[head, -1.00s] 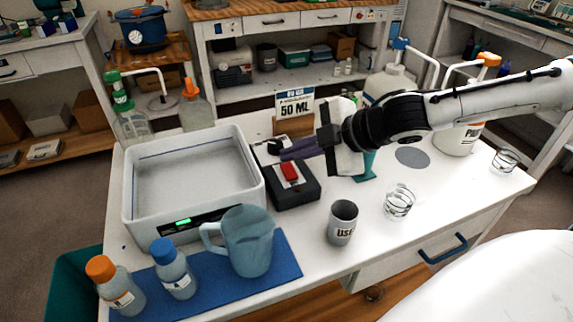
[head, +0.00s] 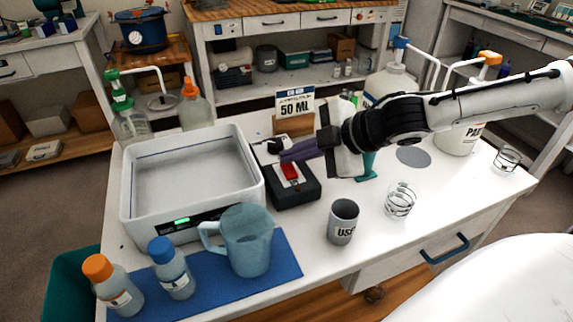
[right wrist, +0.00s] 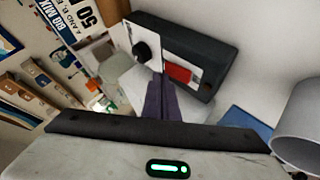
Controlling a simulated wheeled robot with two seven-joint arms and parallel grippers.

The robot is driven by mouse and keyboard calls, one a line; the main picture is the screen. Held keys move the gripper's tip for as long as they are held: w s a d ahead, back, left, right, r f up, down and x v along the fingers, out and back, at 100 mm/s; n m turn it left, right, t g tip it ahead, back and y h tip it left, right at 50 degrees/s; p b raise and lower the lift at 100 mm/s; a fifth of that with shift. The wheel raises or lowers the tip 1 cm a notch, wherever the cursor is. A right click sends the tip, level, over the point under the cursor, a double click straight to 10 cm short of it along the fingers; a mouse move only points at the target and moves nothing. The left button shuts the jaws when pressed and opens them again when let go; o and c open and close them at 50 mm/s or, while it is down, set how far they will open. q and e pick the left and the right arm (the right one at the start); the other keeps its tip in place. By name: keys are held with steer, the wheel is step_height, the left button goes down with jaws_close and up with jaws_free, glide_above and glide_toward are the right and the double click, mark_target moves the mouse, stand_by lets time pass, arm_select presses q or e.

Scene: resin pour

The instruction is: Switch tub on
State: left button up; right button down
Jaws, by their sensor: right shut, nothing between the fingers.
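The tub (head: 128,200) is a white open-topped rectangular basin at the left of the table. Its front panel has a small green-lit display (head: 182,221). Beside it to the right is a dark switch box (head: 297,194) with a red rocker (head: 290,171) and a black knob (head: 274,146). In the right wrist view the red rocker (right wrist: 178,73) and knob (right wrist: 142,51) show clearly. My right gripper (head: 284,157) is shut and empty, its purple fingertips over the box near the knob and rocker. I cannot tell whether they touch it. My left gripper is not in view.
A blue-grey pitcher (head: 250,242) and capped bottles (head: 172,268) stand on a blue mat (head: 285,272) in front. A grey cup (head: 342,222) and a clear glass (head: 400,200) stand to the right.

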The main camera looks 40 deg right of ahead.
mark_target(295, 172)
steer(key=shift+f+b, duration=0.35)
stand_by(0.3)
steer(key=shift+r, duration=0.15)
steer(key=shift+s+r+p, duration=0.1)
steer(key=shift+r+p, duration=0.6)
steer(key=shift+p, duration=0.2)
steer(key=r+p, duration=0.5)
steer(key=shift+s+a, duration=0.1)
steer(key=shift+s, duration=0.25)
steer(key=shift+f, duration=0.1)
